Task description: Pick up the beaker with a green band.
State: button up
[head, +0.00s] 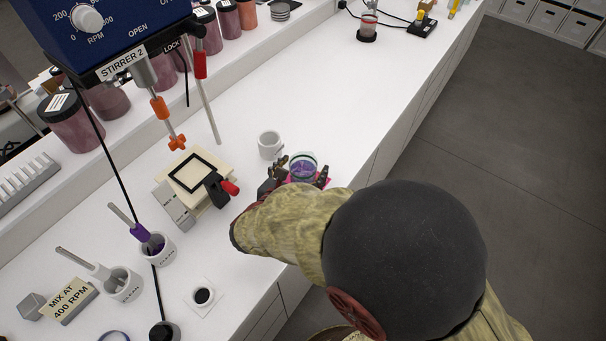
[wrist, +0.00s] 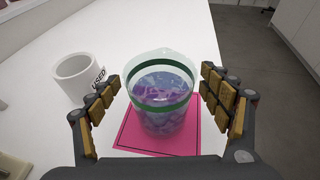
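The beaker with a green band (wrist: 162,92) is clear and holds purple liquid. It stands upright on a pink square mat (wrist: 128,138) with a dark outline. In the head view the beaker (head: 303,165) is at the counter's front edge, partly hidden by my gripper. My gripper (wrist: 162,88) is open, with its padded fingers on either side of the beaker. In the wrist view gaps show between the pads and the beaker walls. In the head view my arm reaches in from the lower right and my gripper (head: 298,180) is low over the mat.
A white mug marked USED (wrist: 76,78) stands just left of the beaker. A stirrer (head: 120,35) overhangs a cream platform (head: 190,172) with a red-tipped clamp. White pots (head: 158,248) hold tools at lower left. The white counter (head: 290,85) beyond the beaker is clear.

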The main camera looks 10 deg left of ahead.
jog(key=shift+c, duration=1.2)
jog(key=c, duration=1.2)
jog(key=shift+c, duration=0.7)
jog(key=shift+r, duration=0.1)
